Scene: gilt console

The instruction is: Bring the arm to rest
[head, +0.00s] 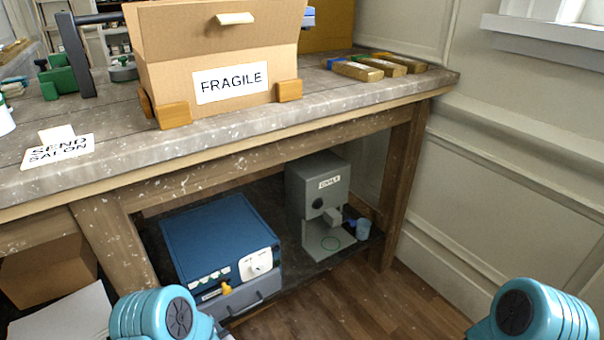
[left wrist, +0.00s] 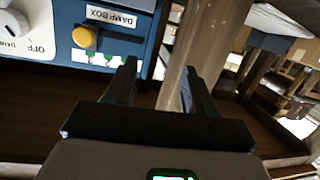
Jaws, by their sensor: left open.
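My left gripper (left wrist: 163,88) shows in the left wrist view with its two dark fingers apart and nothing between them. A blue box labelled as a damp box (left wrist: 112,30) is close beyond its left finger, with a yellow knob and a white dial panel. A wooden table leg (left wrist: 200,62) is behind the right finger. In the head view, teal parts of my arms show at the bottom left and bottom right. Neither gripper's fingers can be seen there.
The workbench (head: 330,118) holds a cardboard box (head: 180,82) marked FRAGILE and several gold-coloured bars (head: 358,70) at its right end. Bare wooden floor (head: 400,300) lies in front.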

